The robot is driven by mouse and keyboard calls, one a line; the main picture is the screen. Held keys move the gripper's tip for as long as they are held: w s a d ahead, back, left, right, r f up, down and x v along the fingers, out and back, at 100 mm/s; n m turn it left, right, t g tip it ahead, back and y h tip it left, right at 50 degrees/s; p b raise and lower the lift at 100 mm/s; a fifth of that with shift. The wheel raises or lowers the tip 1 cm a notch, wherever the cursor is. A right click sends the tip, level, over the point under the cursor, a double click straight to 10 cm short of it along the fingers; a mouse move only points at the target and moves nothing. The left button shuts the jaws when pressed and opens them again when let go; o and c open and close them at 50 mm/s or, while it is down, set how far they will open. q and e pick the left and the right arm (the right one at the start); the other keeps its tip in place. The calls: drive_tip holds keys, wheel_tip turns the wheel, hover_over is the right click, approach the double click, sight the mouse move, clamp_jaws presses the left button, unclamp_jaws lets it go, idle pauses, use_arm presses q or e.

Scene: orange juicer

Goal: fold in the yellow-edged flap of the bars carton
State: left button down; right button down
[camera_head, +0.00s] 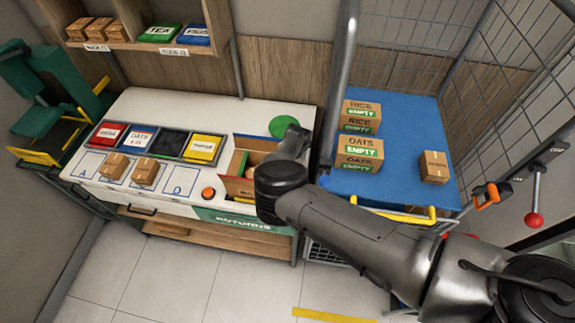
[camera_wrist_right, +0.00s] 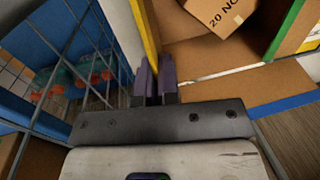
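The open carton (camera_head: 240,187) stands at the right end of the white bench in the head view, partly hidden by my right arm. In the right wrist view, its yellow-edged flap (camera_wrist_right: 145,25) stands up at the top, seen almost edge-on. Green-edged (camera_wrist_right: 286,28) and blue-edged (camera_wrist_right: 225,98) flaps show beside it, and a small brown box (camera_wrist_right: 220,12) lies inside. My right gripper (camera_wrist_right: 157,72) has its purple fingers close together, right at the yellow edge. Whether they touch the flap is unclear. My left gripper is in neither view.
Coloured bins (camera_head: 203,148) and two small boxes (camera_head: 146,171) are on the bench left of the carton. A blue table (camera_head: 400,185) with cartons marked EMPTY stands to the right, beside a wire mesh fence (camera_head: 515,70). A shelf (camera_head: 140,45) hangs at the back left.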

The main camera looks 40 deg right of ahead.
drive_tip(key=shift+a, duration=0.1)
drive_tip(key=shift+w+a+f+g+h+b, duration=0.3)
drive_tip(key=shift+g+h+b, duration=0.25)
drive_tip(key=shift+b, duration=0.45)
drive_tip(key=g+h+b, duration=0.1)
drive_tip(key=b, duration=0.1)
drive_tip(key=w+g+h+b, duration=0.1)
drive_tip(key=g+b, duration=0.1)
drive_tip(key=b, duration=0.1)
drive_tip(key=w+a+g+h+b, duration=0.1)
drive_tip(key=b, duration=0.2)
drive_tip(key=shift+a+g, duration=0.1)
drive_tip(key=shift+g, duration=0.15)
drive_tip(key=shift+r, duration=0.1)
drive_tip(key=c, duration=1.3)
unclamp_jaws()
drive_tip(key=shift+c, duration=0.2)
